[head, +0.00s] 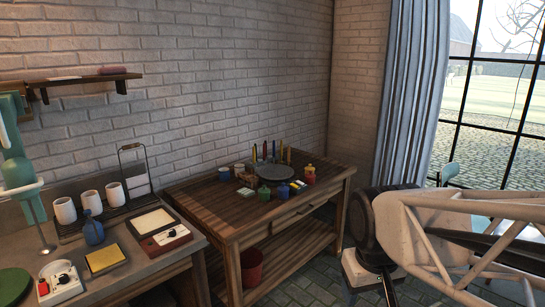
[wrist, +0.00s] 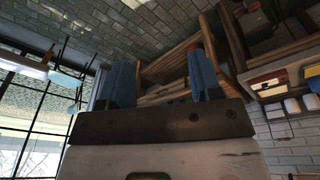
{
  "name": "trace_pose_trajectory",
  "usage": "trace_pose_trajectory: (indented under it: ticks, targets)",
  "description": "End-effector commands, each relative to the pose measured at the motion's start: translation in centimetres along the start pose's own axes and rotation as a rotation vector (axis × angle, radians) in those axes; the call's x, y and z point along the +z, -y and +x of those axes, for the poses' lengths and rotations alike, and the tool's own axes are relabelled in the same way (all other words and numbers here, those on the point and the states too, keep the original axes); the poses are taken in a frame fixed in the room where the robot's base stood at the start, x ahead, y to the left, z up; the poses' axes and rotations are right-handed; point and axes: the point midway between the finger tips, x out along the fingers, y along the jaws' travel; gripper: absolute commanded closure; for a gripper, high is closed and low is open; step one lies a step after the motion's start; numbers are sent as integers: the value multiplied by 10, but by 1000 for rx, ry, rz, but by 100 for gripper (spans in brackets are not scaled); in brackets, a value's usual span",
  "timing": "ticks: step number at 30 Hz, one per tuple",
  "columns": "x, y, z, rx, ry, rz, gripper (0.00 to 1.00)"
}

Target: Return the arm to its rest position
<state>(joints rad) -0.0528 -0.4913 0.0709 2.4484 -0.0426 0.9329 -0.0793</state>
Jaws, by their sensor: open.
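My gripper (wrist: 160,60) shows in the wrist view, with its two blue fingers standing wide apart and nothing between them. The wrist view is turned over, with the tiled floor at the top. The wooden table (wrist: 168,72) shows beyond the fingers, well apart from them. I cannot make out the gripper in the head view.
The wooden table (head: 205,197) holds a grey round plate (head: 275,178), small paint pots and upright coloured sticks. A curtain (head: 412,80) hangs by the window at right.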

Motion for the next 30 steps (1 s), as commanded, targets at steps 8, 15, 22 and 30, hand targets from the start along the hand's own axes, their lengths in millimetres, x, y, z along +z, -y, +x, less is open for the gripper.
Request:
trace_pose_trajectory:
  ticks: [8, 15, 22, 30]
  targets:
    - [48, -6, -6, -7, -37, 123, 41]
    - [66, -7, -6, -11, -49, 173, 41]
    - [67, -7, -6, -11, -50, 177, 41]
    - [67, -7, -6, -11, -50, 177, 41]
